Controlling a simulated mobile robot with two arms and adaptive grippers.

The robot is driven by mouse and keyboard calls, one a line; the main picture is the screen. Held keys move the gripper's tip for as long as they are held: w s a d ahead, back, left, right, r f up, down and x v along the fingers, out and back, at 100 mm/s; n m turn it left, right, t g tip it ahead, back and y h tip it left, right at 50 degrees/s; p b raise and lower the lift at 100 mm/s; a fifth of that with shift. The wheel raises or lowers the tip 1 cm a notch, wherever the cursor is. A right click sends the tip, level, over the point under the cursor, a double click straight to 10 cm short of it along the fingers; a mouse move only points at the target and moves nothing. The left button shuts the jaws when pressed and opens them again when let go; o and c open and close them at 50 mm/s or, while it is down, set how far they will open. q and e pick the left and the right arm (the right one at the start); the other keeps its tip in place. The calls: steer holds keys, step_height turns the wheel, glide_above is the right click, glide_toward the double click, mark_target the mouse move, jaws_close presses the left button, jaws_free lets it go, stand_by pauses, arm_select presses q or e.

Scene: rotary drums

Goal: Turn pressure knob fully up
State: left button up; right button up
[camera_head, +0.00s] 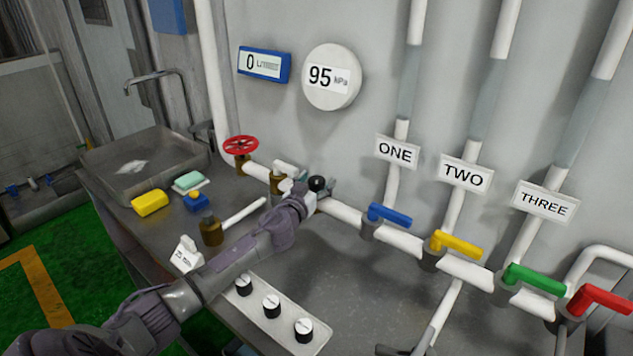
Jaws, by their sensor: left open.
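A round white gauge (331,77) on the wall reads 95 kPa. A small round black knob (317,183) sits on the white pipe below it, at my left gripper. My left gripper (308,187) is open, with its fingers close around or beside the knob; I cannot tell whether they touch it. The gripper and wrist hide part of the pipe fitting there. My left arm reaches in from the lower left. My right gripper is out of view.
A blue display (264,63) reads 0. A red wheel valve (241,146) is left of the gripper. Blue (389,215), yellow (455,243), green (534,279) and red (600,299) levers line the pipe to the right. A panel with three knobs (271,306) lies in front.

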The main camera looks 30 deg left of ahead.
arm_select(q)
steer(key=c, duration=1.2)
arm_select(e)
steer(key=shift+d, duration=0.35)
arm_select(q)
steer(key=shift+h, duration=0.3)
steer(key=m+h, duration=0.3)
steer(key=h, duration=0.2)
steer(key=shift+a+m, duration=0.15)
steer(key=shift+m, duration=0.25)
steer(key=m+h+b, duration=0.1)
steer(key=h, duration=0.2)
steer(key=shift+m+g, duration=0.4)
steer(key=shift+w+f+m+h+b, duration=0.1)
steer(key=shift+m+h+b, duration=0.35)
steer(key=shift+h, duration=0.15)
steer(key=m+g+h+b, duration=0.2)
steer(key=h+b, duration=0.1)
steer(key=b, duration=0.2)
steer(key=m+g+h+b, duration=0.3)
steer(key=b, duration=0.2)
steer(key=shift+f+h+b, duration=0.15)
steer(key=shift+h+b, duration=0.15)
steer(key=shift+b, duration=0.05)
steer(key=shift+r+m+g+h+b, duration=0.2)
steer(key=shift+m+g+h+b, duration=0.35)
steer(key=shift+b, duration=0.55)
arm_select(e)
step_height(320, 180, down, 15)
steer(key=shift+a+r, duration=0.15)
